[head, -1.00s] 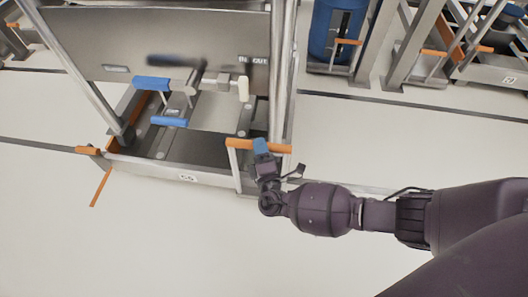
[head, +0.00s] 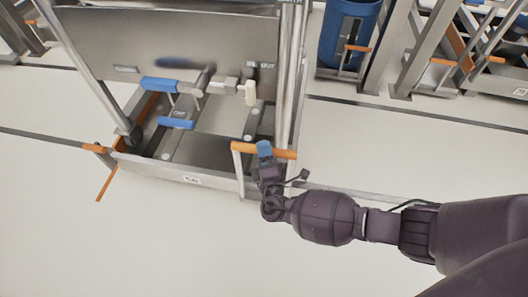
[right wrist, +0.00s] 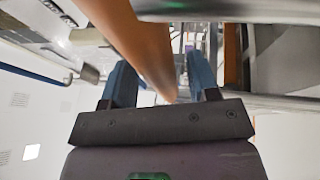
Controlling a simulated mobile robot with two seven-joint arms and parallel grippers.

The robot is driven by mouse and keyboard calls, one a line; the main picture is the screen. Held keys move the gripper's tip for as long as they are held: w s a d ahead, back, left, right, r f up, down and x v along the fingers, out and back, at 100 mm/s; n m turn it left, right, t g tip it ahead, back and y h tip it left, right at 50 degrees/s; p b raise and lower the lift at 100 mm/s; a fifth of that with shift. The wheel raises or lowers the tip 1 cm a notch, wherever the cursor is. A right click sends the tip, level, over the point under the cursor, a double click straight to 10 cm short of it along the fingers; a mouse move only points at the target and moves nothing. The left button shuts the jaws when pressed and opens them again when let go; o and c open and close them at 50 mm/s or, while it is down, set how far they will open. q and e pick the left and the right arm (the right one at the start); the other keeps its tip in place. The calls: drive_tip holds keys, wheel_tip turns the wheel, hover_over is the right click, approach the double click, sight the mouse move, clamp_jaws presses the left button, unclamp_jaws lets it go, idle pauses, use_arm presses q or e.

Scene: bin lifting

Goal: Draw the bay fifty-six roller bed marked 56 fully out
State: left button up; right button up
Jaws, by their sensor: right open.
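The roller bed (head: 160,169) is a low grey steel frame on the floor at the left of the head view. A small white label (head: 191,181) is on its front side; its number is too blurred to read now. An orange handle bar (head: 243,147) stands on posts at the bed's front right. My right gripper (head: 265,150) is at this bar, its blue fingertips over it. In the right wrist view the orange bar (right wrist: 135,35) runs between the two open blue fingers (right wrist: 160,82), with a gap beside it. My left gripper is not in view.
A grey upright panel (head: 170,45) between metal posts stands over the bed. Blue-gripped levers (head: 176,123) and a white-handled one (head: 250,92) sit before it. A blue drum (head: 348,35) and other racks stand behind. The floor in front is clear.

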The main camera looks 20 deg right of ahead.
use_arm(q)
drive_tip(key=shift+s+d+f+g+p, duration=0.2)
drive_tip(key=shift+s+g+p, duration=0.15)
drive_tip(key=shift+p, duration=0.35)
use_arm(e)
drive_tip(key=v, duration=1.1)
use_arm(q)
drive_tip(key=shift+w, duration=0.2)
